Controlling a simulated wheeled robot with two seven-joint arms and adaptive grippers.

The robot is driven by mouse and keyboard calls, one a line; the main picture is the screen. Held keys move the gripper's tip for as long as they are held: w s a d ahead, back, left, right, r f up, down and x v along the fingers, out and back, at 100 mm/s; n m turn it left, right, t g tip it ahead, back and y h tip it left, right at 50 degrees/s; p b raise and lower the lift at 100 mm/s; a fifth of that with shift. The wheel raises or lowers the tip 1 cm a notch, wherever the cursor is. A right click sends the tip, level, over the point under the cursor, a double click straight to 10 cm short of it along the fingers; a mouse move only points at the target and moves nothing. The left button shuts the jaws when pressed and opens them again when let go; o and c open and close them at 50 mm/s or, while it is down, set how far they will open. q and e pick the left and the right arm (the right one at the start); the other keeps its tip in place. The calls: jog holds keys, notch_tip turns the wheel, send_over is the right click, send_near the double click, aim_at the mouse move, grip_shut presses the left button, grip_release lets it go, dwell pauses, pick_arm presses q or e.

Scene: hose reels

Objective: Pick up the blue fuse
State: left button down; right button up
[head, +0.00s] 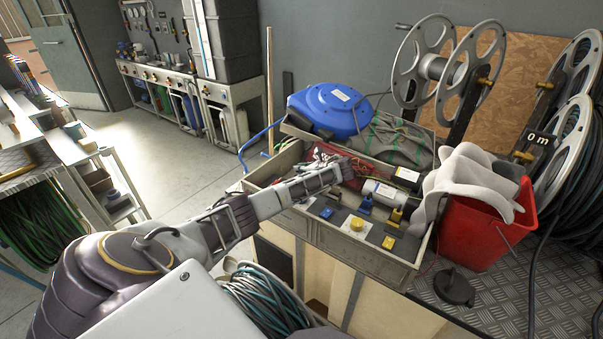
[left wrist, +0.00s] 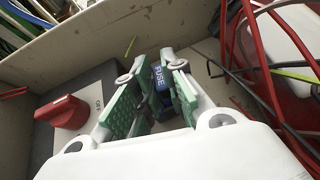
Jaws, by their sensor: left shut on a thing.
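The blue fuse (left wrist: 160,78), marked FUSE, sits between the green-padded fingers of my left gripper (left wrist: 154,90) in the left wrist view. The gripper is shut on it, inside a grey box with pale walls. In the head view my left gripper (head: 345,167) reaches into the open box (head: 372,262) on the workbench, and I cannot make out the held fuse there. My right gripper is not in view.
A red switch (left wrist: 62,109) is left of the fingers, and red and black wires (left wrist: 272,80) lie to the right. A white cylinder (head: 385,191) lies in the box. A blue reel (head: 328,108) is behind; a red bucket (head: 480,230) with grey cloth stands right.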

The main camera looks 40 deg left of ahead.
pick_arm(q)
notch_tip(320, 180, up, 10)
jog(key=shift+f+p, duration=0.25)
jog(key=shift+p, duration=0.55)
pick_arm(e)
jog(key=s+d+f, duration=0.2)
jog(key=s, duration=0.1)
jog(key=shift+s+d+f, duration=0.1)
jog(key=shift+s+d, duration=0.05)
pick_arm(q)
jog(key=shift+d+f, duration=0.1)
jog(key=shift+d, duration=0.05)
